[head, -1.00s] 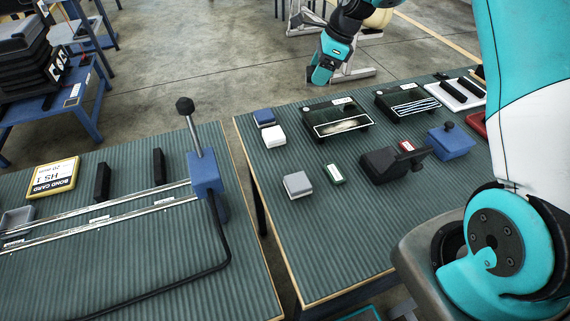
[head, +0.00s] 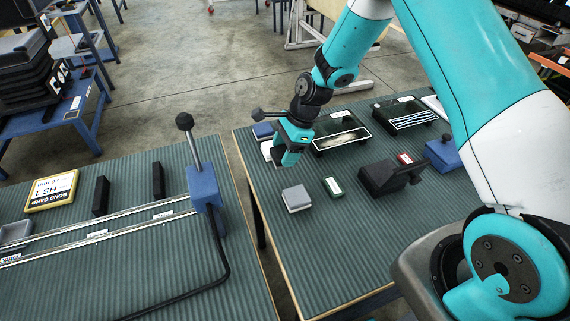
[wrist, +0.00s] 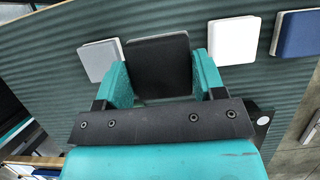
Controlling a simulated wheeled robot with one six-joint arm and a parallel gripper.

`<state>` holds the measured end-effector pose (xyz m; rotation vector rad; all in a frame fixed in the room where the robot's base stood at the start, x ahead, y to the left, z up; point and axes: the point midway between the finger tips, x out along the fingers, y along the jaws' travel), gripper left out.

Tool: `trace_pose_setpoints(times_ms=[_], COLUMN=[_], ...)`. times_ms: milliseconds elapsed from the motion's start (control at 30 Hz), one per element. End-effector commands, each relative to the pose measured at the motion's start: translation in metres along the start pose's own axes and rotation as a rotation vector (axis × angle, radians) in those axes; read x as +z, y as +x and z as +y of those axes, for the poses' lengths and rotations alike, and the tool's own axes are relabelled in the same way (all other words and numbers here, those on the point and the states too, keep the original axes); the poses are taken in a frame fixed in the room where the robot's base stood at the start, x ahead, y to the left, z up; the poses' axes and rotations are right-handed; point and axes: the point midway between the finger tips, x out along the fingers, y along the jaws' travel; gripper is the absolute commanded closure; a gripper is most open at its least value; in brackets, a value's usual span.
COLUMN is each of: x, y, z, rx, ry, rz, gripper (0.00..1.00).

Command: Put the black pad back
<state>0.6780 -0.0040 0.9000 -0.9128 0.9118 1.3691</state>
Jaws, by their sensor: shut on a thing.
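My gripper (head: 288,157) is over the near left part of the right-hand table, beside the small pads. In the wrist view, its two teal fingers (wrist: 165,75) are shut on the square black pad (wrist: 158,66), one finger at each side. In the head view the black pad is mostly hidden by the fingers. The pad is between a grey pad (head: 296,197) and a white pad (head: 267,151). A blue pad (head: 263,130) lies beyond the white one. I cannot tell whether the black pad touches the table.
A green box (head: 333,187) lies right of the grey pad. A black device with a handle (head: 382,178) and a framed dark tray (head: 340,140) stand further right. The left table (head: 130,245) holds rails and a blue lever block (head: 204,187). The near part of the right-hand table is clear.

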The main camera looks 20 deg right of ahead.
Motion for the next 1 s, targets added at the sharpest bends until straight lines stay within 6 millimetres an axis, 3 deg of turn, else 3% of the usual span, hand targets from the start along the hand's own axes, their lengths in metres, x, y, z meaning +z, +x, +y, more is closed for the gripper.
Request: trace_pose_setpoints(times_ms=[467,867,900,1000], x=[-0.022,-0.025,-0.026,-0.025], y=[0.054,0.061,0.062,0.061], z=[0.0,0.0,0.0,0.0], rx=[0.001,-0.001,-0.001,-0.001], ry=[0.0,0.0,0.0,0.0], rz=[-0.001,-0.001,-0.001,-0.001], gripper=[0.65,0.65,0.35,0.12])
